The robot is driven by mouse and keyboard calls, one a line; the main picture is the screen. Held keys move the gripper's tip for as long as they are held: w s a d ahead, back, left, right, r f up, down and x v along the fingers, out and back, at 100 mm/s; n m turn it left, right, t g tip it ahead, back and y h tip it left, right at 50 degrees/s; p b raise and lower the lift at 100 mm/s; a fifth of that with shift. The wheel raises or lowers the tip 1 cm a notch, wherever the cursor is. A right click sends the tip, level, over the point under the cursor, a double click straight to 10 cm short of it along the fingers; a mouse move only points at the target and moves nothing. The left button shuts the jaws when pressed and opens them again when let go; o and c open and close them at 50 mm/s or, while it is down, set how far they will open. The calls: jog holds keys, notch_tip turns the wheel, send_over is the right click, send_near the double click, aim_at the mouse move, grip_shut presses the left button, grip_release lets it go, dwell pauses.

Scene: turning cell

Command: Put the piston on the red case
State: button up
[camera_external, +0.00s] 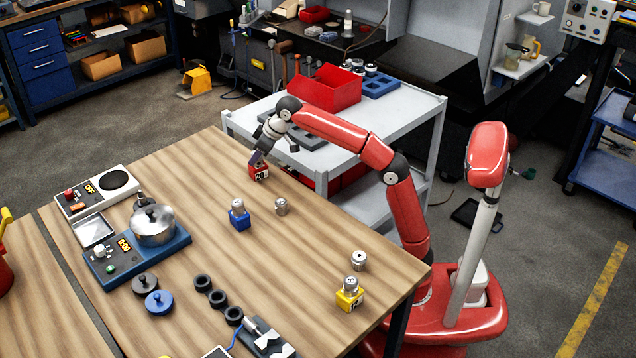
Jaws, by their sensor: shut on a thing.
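The red case (259,174) is a small block with a number label, standing near the far edge of the wooden table. My gripper (257,160) points down right over it and is shut on a piston, which is mostly hidden by the fingers. I cannot tell whether the piston touches the case. Other metal pistons are in view: one stands alone near the table's middle (281,207), and another stands alone near the right corner (358,261).
A blue case (239,221) and a yellow case (349,301) each carry a metal part. Left are a pot (153,226) on a blue hotplate and a grey scale. Black rings (218,298) lie in front. A grey cart (405,105) with a red bin (325,90) stands behind.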

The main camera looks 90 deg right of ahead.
jog(key=shift+f, duration=0.2)
jog(key=shift+f, duration=0.15)
jog(key=o, duration=1)
jog(key=shift+s+r, duration=0.2)
jog(key=shift+r, duration=0.4)
jog(key=p+v, duration=0.1)
jog(key=v, duration=1)
jog(key=shift+s, duration=0.1)
jog(key=shift+s, duration=0.1)
